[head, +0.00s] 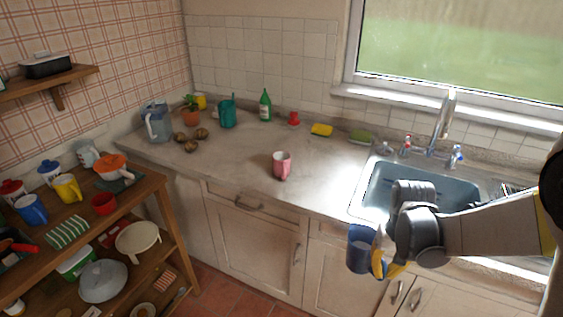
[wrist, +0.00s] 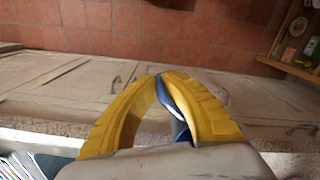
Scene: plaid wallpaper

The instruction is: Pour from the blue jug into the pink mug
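The blue jug (head: 360,258) hangs in the air in front of the counter's front edge, below and left of the sink in the head view. It looks about upright, and its contents cannot be made out. My gripper (head: 378,262) is at the jug's right side, with its yellow fingers closed on it, seemingly at the handle. In the wrist view, part of the blue jug (wrist: 172,98) shows between the yellow fingers (wrist: 160,85). The pink mug (head: 281,167) stands upright on the counter, left of and beyond the jug, apart from it.
The counter (head: 235,165) around the mug is clear. A sink (head: 410,185) with a tap (head: 441,125) lies to the right. A green bottle (head: 265,105), a teal watering can (head: 228,113) and a clear pitcher (head: 156,122) stand farther back. A crowded wooden shelf (head: 150,185) is at left.

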